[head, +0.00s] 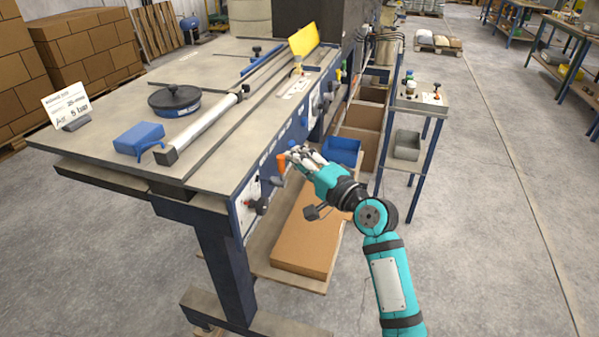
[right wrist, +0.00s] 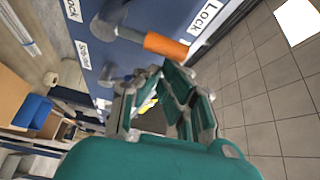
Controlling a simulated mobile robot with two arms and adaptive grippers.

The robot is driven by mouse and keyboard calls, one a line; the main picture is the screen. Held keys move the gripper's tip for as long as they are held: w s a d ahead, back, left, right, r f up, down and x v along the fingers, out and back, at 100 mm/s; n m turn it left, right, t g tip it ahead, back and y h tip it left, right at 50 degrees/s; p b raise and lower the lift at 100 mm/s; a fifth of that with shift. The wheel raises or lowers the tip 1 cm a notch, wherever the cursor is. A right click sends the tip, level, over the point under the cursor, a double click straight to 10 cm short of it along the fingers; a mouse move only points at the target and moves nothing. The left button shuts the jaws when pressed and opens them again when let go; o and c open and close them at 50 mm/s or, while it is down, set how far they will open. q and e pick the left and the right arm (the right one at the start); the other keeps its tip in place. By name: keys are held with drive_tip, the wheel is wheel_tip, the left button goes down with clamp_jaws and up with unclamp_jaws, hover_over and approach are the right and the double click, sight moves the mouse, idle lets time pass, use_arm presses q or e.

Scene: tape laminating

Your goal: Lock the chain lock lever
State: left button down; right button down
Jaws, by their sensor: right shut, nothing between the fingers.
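The lever with an orange handle (head: 281,164) is on the blue side panel of the machine table. In the right wrist view the orange handle (right wrist: 166,46) lies just beyond my fingertips, by a white label reading LOCK (right wrist: 205,17). My right gripper (head: 297,155) is beside the lever in the head view, its fingers close to the handle but not around it. It is shut and empty; it also shows in the right wrist view (right wrist: 168,82). Whether a fingertip touches the lever I cannot tell. My left gripper is not in view.
The machine table (head: 225,110) carries a blue box (head: 139,138) and a round black-and-blue part (head: 174,100). A black knob (head: 262,206) sticks out lower on the panel. A cardboard box (head: 305,240) lies on the shelf below. A blue bin (head: 342,151) is behind my gripper.

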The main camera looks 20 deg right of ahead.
drive_tip(key=shift+s+a+n+t+y+b, duration=0.25)
drive_tip(key=shift+s+n+y+b, duration=0.15)
drive_tip(key=shift+n+b, duration=0.75)
drive_tip(key=shift+s+a+n+t+y+b, duration=0.4)
drive_tip(key=shift+n+b, duration=0.3)
drive_tip(key=shift+b, duration=0.75)
drive_tip(key=shift+s+a+n+t+y+b, duration=0.15)
drive_tip(key=shift+s+n+y+b, duration=0.3)
drive_tip(key=shift+n+b, duration=0.7)
